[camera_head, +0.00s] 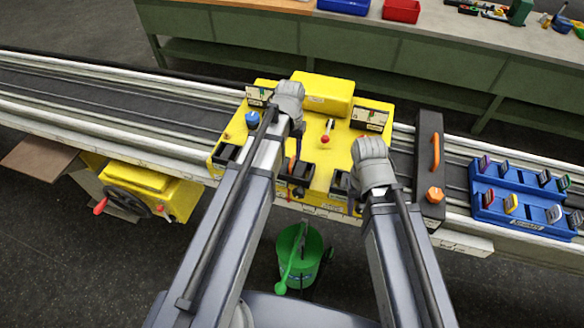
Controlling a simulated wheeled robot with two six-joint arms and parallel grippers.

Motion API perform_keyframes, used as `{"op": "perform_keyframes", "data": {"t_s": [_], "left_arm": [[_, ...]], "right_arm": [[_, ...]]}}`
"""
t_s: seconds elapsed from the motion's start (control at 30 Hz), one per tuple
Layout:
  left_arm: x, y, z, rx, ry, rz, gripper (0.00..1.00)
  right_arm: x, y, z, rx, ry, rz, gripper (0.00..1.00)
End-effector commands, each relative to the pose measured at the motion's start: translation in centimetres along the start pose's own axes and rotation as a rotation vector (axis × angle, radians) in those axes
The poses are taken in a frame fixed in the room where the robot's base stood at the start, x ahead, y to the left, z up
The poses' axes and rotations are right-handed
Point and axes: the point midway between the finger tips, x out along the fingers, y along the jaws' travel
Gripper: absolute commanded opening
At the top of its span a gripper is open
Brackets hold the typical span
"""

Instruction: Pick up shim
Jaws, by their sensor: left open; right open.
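Several thin upright pieces with coloured edges (511,203) stand in slots of the blue rack (490,215) at the right; they may be shims, but I cannot tell for certain. My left gripper (290,97) is over the back left of the yellow fixture (335,145). My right gripper (372,163) is over the fixture's right edge, left of the blue rack and apart from it. Both grippers are open; their fingertips are not clear from this angle. I see nothing held in either. My arms hide parts of the fixture.
A dark block with an orange handle (433,140) stands between fixture and rack. A long rail bench (120,98) runs across. A green bucket (298,262) stands on the floor in front. A green workbench (430,60) with blue and red bins stands behind.

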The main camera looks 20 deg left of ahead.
Motion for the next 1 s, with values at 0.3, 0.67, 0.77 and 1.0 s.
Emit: {"op": "perform_keyframes", "data": {"t_s": [0.3,0.67,0.77,1.0], "left_arm": [[3.9,0.5,0.0,0.0,0.0,0.0,0.46],[5.0,0.5,0.0,0.0,0.0,0.0,0.46],[4.9,0.5,0.0,0.0,0.0,0.0,0.42],[5.0,0.5,0.0,0.0,0.0,0.0,0.15]], "right_arm": [[3.8,-0.3,-0.2,-0.006,0.0,0.001,0.5],[4.9,-0.5,-0.3,-0.005,0.0,0.001,0.5],[4.9,-0.5,-0.3,-0.005,0.0,0.001,0.5],[4.9,-0.5,-0.3,-0.005,0.0,0.001,0.5]]}}
